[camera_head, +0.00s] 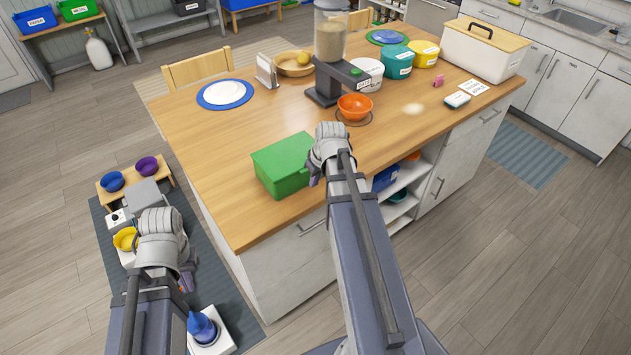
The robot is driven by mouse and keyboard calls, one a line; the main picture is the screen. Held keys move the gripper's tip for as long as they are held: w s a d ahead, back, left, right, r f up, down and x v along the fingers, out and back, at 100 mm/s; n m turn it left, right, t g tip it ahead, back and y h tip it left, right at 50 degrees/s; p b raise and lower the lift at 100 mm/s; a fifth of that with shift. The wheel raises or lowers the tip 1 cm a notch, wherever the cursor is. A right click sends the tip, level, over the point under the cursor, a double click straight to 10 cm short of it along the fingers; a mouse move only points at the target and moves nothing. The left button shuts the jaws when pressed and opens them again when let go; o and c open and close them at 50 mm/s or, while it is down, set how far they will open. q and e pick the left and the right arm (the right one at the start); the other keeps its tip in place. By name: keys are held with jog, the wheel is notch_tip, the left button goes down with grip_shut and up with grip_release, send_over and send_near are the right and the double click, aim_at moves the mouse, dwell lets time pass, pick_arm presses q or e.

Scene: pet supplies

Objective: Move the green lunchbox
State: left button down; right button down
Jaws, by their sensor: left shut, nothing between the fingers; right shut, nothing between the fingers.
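The green lunchbox (283,165) sits closed on the wooden table near its front edge, at the middle of the head view. My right gripper (324,136) is over the table just to the right of the lunchbox. It overlaps the box's right edge in the picture, and I cannot tell whether it touches. Its fingers are mostly hidden behind the wrist; it is shut and empty. My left gripper (157,222) is low at the left, off the table and above the floor mat area. It is shut and empty.
On the wooden table (226,139), an orange bowl (356,106) and a food dispenser (330,38) stand behind the lunchbox. A blue-rimmed plate (225,93) lies at the back left. Table surface left of the lunchbox is clear. Colored bowls and a low stand (165,170) are on the floor at left.

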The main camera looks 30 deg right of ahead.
jog(key=b+x, duration=0.5)
jog(key=x, duration=0.2)
jog(key=shift+b, duration=0.4)
jog(key=w, duration=0.3)
jog(key=shift+w+a+r, duration=0.15)
jog(key=shift+w, duration=0.3)
jog(key=shift+w, duration=0.1)
jog(key=w, duration=0.8)
jog(key=w+a, duration=0.1)
jog(key=w, duration=0.7)
jog(key=w+a, duration=0.1)
jog(key=w, duration=0.8)
jog(key=shift+w, duration=0.1)
